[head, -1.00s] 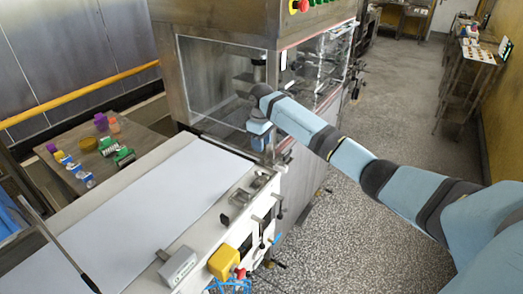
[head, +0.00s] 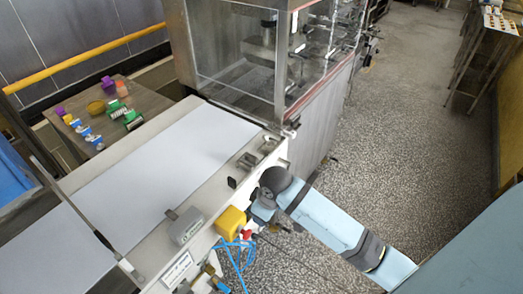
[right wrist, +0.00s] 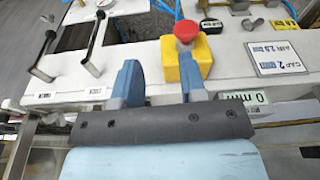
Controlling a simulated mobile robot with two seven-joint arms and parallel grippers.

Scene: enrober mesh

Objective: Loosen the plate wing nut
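My right gripper (head: 264,206) is low beside the right side of the machine, near the yellow box with the red button (head: 231,222). In the right wrist view its two blue fingers (right wrist: 158,76) stand apart with nothing between them. The yellow box (right wrist: 187,66) lies just beyond the right finger. I cannot pick out the plate wing nut for certain. My left gripper is not in view.
The white machine panel (right wrist: 140,28) carries two metal handles (right wrist: 91,48) at left and label plates (right wrist: 280,57) at right. Blue hose (head: 237,258) hangs below the yellow box. A clear-walled enclosure (head: 238,50) stands behind. Floor is open to the right.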

